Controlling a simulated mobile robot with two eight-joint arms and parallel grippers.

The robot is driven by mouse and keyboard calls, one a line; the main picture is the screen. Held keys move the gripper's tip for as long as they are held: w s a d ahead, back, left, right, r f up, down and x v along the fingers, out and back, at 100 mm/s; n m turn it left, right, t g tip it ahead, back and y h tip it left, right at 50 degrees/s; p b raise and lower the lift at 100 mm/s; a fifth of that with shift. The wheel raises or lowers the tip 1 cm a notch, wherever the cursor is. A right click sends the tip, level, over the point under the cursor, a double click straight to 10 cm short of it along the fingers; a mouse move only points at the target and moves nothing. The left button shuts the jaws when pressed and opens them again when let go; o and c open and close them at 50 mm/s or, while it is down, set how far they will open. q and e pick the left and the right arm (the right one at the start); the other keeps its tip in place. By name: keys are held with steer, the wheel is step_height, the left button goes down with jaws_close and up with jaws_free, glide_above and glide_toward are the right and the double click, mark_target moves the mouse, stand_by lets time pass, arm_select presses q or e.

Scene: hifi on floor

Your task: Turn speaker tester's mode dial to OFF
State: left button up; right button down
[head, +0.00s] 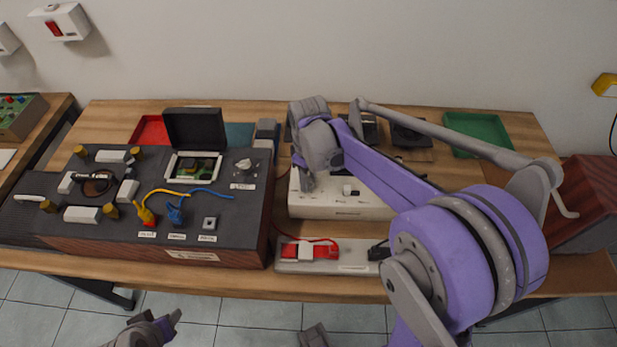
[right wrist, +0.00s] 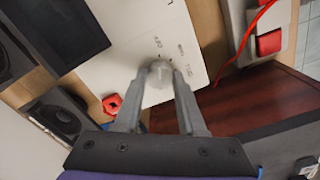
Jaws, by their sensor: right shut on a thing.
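The white speaker tester (head: 345,212) stands on the table right of the large dark console. In the right wrist view its white top (right wrist: 110,72) carries a round light-grey mode dial (right wrist: 160,73) with small dark marks and printed labels too small to read surely. My right gripper (head: 307,186) reaches down over the tester's left part. In the wrist view, its two fingers (right wrist: 159,78) are shut on the dial, one on each side. The gripper hides the dial in the head view. My left gripper (head: 168,325) is low at the bottom left, away from the table; its opening is unclear.
The dark console (head: 245,235) with wooden sides stands close left of the tester. A power strip (head: 350,262) with a red plug lies in front. Dark speakers (right wrist: 65,112) stand behind the tester. A green tray (head: 480,132) is at the back right.

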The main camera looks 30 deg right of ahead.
mark_target(309, 184)
steer(key=shift+c, duration=2.4)
jaws_free()
step_height(309, 184, up, 11)
steer(key=shift+p, duration=0.45)
steer(key=shift+f, duration=0.1)
steer(key=s+a+f+m+t+p, duration=0.1)
steer(key=s+a+f+m+t, duration=0.1)
steer(key=s, duration=0.6)
steer(key=s+a+f+m+t+p, duration=0.1)
steer(key=s+a+f+m+t, duration=0.2)
steer(key=s, duration=0.4)
steer(key=shift+s+a+f+m, duration=0.3)
steer(key=shift+s+a+f, duration=0.05)
steer(key=shift+a, duration=0.55)
